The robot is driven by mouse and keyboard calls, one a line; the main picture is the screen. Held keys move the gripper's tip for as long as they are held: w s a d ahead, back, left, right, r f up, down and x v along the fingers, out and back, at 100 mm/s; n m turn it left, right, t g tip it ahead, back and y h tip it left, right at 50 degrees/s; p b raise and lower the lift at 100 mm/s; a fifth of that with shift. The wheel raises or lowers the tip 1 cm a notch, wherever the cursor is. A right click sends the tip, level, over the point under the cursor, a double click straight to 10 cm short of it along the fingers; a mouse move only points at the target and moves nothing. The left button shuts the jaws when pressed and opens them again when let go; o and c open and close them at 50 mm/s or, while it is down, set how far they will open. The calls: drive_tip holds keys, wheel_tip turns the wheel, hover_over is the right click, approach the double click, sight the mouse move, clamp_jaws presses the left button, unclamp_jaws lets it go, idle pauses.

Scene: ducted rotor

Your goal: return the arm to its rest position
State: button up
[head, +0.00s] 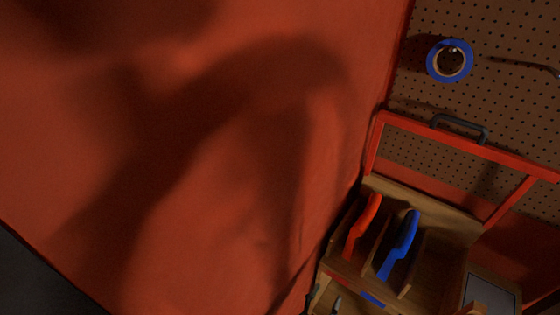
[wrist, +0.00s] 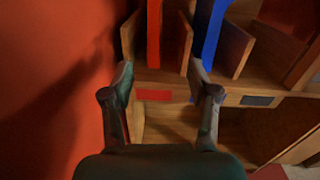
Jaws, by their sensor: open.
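My gripper (wrist: 161,82) is open and empty in the wrist view, its two fingers spread in front of a wooden rack (wrist: 180,112). A red-handled tool (wrist: 154,35) stands in a slot of the rack, beyond and between the fingertips. A blue-handled tool (wrist: 211,30) stands in the slot to its right. In the head view, the red tool (head: 362,227) and the blue tool (head: 399,246) stand tilted in the rack (head: 455,218). Only small dark parts, perhaps my fingertips, show at the bottom edge there; most of my arm is out of view.
A red wall (head: 210,150) fills the left and carries a large dark shadow. A pegboard (head: 490,30) with a blue tape roll (head: 450,61) is behind the rack. A red frame (head: 410,125) with a dark handle (head: 460,128) stands behind it.

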drive_tip(key=s+d+r+n+t+y, duration=0.3)
drive_tip(key=s+d+r+n, duration=0.1)
drive_tip(key=s+n, duration=0.4)
drive_tip(key=s+d+r+n+t+y, duration=0.25)
drive_tip(key=s+r+n, duration=0.3)
drive_tip(key=n, duration=0.45)
drive_tip(key=s+r+n+g+y, duration=0.2)
drive_tip(key=s+r+n, duration=0.2)
drive_tip(key=s+n, duration=0.5)
drive_tip(key=s+r+n+g+y, duration=0.3)
drive_tip(key=s+n, duration=0.7)
drive_tip(key=n, duration=0.4)
drive_tip(key=shift+a+r+n+g, duration=0.35)
drive_tip(key=shift+r+n, duration=0.05)
